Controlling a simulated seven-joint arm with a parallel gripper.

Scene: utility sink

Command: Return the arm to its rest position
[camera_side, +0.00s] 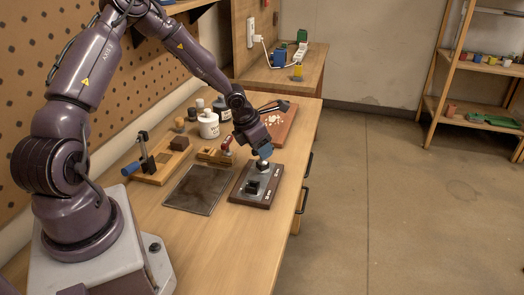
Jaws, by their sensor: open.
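My purple arm reaches from its pale base (130,250) over the wooden bench (215,245). My gripper (263,156) is at the arm's far end, low over the back part of a dark wood-edged board with a grey top (243,198). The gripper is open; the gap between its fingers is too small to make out. A small rounded piece (263,166) shows just under the fingertips, and I cannot tell whether they touch it. A black block (252,187) sits nearer the front of the same board, apart from the gripper.
A dark flat mat (195,191) lies left of the board. A wooden fixture with a blue handle (160,167), a red-handled clamp (226,146), white jar (208,125) and reddish board (279,122) stand around. A pegboard (30,120) rises at left. The bench front is clear.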

